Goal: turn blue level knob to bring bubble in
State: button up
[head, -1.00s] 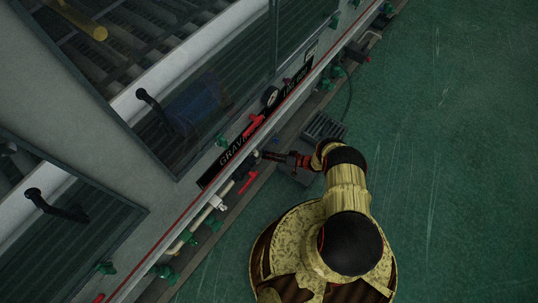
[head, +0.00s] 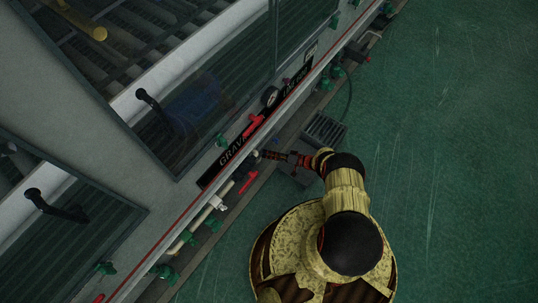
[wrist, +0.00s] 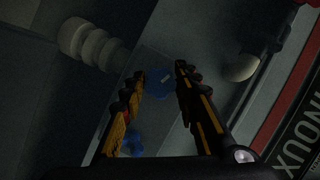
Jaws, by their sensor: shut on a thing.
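A blue knob (wrist: 158,83) with a small pale mark shows in the wrist view, on a dark grey panel between my fingertips. My gripper (wrist: 159,74) is shut on this knob, one black-and-yellow finger on each side. A second blue knob (wrist: 132,145) shows lower down, partly covered by the left finger. In the head view my gripper (head: 262,155) reaches left to the low edge of the machine, and the knob there is too small and dark to make out. I cannot see a level bubble in either view.
A pale ribbed fitting (wrist: 88,45) and a rounded pale end (wrist: 242,68) flank the fingers. Red handles (head: 253,125) and green valves (head: 187,236) line the machine's edge beside my gripper. A floor grate (head: 324,129) lies nearby. The green floor (head: 455,150) at right is clear.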

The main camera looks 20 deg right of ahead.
jog(key=o, duration=1.2)
jog(key=shift+c, duration=0.2)
jog(key=shift+d, duration=0.1)
jog(key=v, duration=1.2)
